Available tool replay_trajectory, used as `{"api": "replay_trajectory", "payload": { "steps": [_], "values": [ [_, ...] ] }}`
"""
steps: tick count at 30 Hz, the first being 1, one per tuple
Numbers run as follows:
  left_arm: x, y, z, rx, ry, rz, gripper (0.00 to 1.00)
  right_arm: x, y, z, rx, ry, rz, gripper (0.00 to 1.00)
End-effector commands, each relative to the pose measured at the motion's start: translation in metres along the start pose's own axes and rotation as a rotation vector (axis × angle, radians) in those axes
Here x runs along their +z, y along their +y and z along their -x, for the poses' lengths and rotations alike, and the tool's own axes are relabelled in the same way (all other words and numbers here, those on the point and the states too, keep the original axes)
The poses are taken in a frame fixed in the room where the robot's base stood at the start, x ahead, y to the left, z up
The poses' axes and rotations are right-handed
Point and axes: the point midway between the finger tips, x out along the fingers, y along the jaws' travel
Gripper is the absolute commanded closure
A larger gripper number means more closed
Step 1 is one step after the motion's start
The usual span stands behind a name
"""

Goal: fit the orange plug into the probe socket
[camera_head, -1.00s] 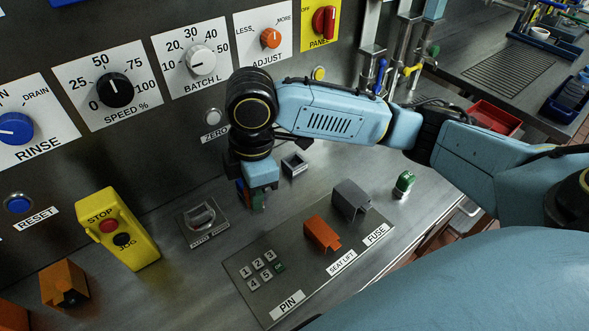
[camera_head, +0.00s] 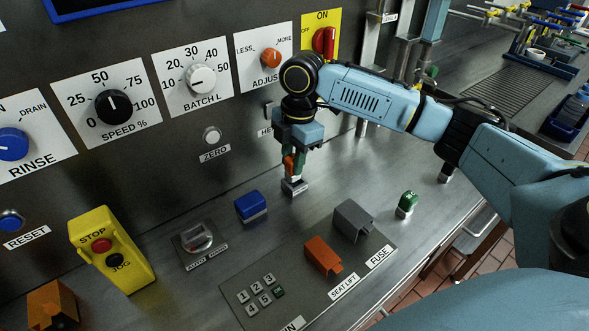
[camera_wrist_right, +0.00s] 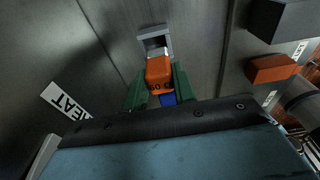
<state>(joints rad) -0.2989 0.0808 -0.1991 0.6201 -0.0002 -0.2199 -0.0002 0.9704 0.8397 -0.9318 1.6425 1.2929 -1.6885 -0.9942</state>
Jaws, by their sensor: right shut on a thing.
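The orange plug (camera_head: 289,165) is held between the green fingertips of my right gripper (camera_head: 293,160), which is shut on it and points down. In the right wrist view the plug (camera_wrist_right: 159,70) sits between the two green fingers (camera_wrist_right: 158,88). The grey square probe socket (camera_head: 294,188) stands on the metal counter just below the plug. In the wrist view its open mouth (camera_wrist_right: 153,36) still shows beyond the plug's end, which overlaps its near rim. I cannot tell whether they touch. My left gripper is not in view.
A blue block (camera_head: 250,206) stands left of the socket, beside a grey rotary switch (camera_head: 196,238). An orange seat lift cover (camera_head: 322,256), a grey fuse cover (camera_head: 353,220) and a green piece (camera_head: 407,204) stand to the right. The upright dial panel rises close behind.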

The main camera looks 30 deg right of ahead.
Motion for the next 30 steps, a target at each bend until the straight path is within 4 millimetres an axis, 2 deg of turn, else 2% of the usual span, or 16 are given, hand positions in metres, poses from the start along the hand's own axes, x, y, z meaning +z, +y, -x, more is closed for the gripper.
{"api": "replay_trajectory", "payload": {
  "steps": [5, 12, 23, 24, 28, 30],
  "values": [
    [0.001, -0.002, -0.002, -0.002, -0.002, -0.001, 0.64, 0.007, 0.003, -0.003, 0.0, 0.0, 0.0, 0.96],
    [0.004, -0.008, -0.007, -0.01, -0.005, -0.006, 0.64, 0.01, 0.003, -0.034, -0.001, 0.0, -0.001, 0.96],
    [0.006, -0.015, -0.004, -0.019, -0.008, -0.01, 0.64, 0.01, 0.002, -0.036, -0.001, 0.0, 0.0, 0.96],
    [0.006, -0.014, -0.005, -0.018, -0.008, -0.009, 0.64, 0.01, 0.002, -0.037, 0.0, 0.0, 0.0, 0.69],
    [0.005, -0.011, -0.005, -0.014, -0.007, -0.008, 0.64, 0.01, 0.002, -0.037, 0.0, 0.0, 0.0, 0.52],
    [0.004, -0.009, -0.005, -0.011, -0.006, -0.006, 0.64, 0.01, 0.002, -0.037, 0.0, -0.001, 0.0, 0.51]
  ]
}}
